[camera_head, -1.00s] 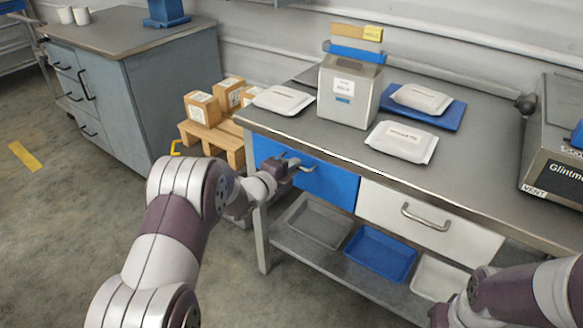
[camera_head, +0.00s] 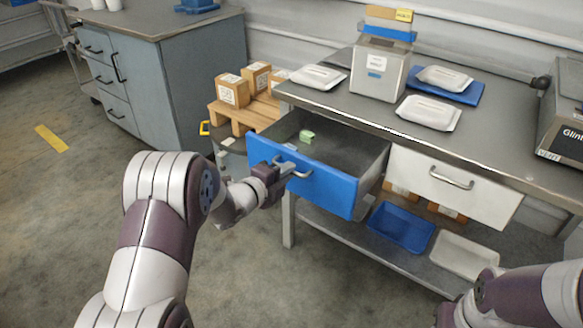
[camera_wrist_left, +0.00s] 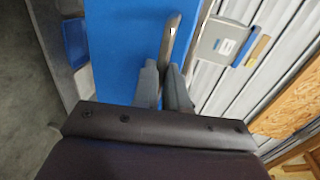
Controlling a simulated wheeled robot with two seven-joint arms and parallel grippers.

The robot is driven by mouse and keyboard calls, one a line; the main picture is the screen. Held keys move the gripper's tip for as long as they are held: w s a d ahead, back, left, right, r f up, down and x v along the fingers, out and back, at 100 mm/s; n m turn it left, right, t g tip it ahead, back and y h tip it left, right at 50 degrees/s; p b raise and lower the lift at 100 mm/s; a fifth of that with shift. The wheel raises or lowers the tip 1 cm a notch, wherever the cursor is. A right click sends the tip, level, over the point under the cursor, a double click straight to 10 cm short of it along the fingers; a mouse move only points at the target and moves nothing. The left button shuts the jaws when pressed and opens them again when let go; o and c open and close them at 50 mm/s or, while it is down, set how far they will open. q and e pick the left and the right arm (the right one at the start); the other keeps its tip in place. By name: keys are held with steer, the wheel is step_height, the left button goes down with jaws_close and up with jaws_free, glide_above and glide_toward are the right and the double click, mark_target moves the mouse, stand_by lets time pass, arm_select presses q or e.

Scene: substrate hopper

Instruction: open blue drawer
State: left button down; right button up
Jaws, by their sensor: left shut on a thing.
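The blue drawer (camera_head: 318,184) under the workbench's left side stands well open in the head view, its grey inside showing. A small green block (camera_head: 307,137) lies inside it towards the back left. My left gripper (camera_head: 284,174) is shut on the drawer's metal handle (camera_head: 300,172). In the left wrist view the two grey fingers (camera_wrist_left: 162,84) close around the handle (camera_wrist_left: 171,42), with the blue drawer front (camera_wrist_left: 124,45) beside them. My right arm shows at the lower right of the head view; its fingers are not visible.
A white drawer (camera_head: 456,186) to the right is shut. A blue tray (camera_head: 402,228) and a pale tray (camera_head: 464,254) lie on the shelf below. A wooden pallet with boxes (camera_head: 232,91) stands left of the bench. The floor in front is free.

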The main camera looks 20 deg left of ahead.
arm_select(q)
steer(key=shift+f+v, duration=0.2)
steer(key=shift+v, duration=0.85)
steer(key=shift+f+v, duration=0.25)
steer(key=shift+v, duration=0.8)
steer(key=c, duration=1.2)
jaws_free()
steer(key=shift+o, duration=0.2)
steer(key=p+v, duration=0.2)
steer(key=v, duration=1)
steer(key=shift+s+p, duration=0.3)
steer(key=shift+s, duration=0.05)
steer(key=shift+a, duration=0.1)
